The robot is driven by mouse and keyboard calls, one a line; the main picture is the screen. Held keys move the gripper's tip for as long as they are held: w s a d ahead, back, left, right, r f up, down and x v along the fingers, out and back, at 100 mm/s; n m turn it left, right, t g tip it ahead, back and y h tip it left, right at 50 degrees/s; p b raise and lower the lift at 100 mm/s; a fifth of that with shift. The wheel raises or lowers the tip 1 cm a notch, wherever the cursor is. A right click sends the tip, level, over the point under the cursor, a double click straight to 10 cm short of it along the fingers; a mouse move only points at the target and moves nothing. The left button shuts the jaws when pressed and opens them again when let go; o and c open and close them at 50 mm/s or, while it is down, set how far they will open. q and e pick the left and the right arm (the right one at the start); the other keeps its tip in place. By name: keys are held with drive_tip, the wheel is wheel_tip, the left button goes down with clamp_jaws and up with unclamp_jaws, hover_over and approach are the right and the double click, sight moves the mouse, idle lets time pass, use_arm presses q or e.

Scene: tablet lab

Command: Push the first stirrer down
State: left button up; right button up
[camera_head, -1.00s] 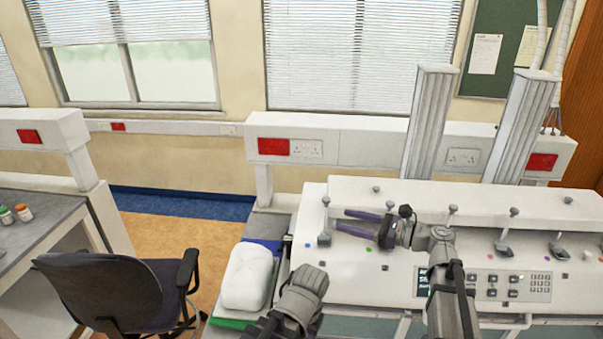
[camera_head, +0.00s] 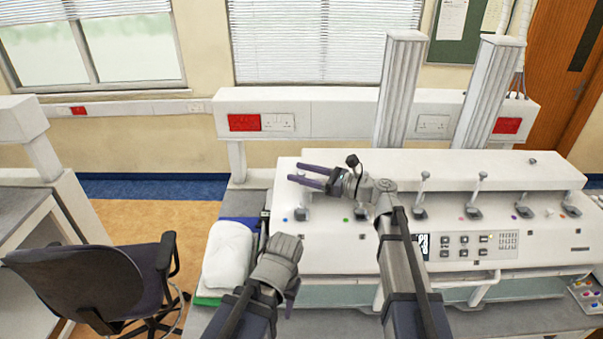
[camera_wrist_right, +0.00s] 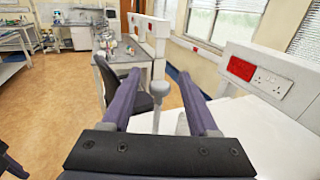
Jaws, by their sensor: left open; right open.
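The first stirrer (camera_head: 301,213) is the leftmost in the row on the white machine; its base shows and its upper shaft is hidden by my right gripper. My right gripper (camera_head: 304,176) is open, its purple fingers level and pointing left above that stirrer.
Several more stirrers (camera_head: 474,211) stand to the right along the white machine (camera_head: 340,255). A keypad (camera_head: 465,246) is on its front. A white bag (camera_head: 228,252) lies beside its left end. A dark chair (camera_head: 95,280) stands at the left.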

drive_tip(key=shift+a, duration=0.15)
clamp_jaws()
idle(0.4)
idle(1.0)
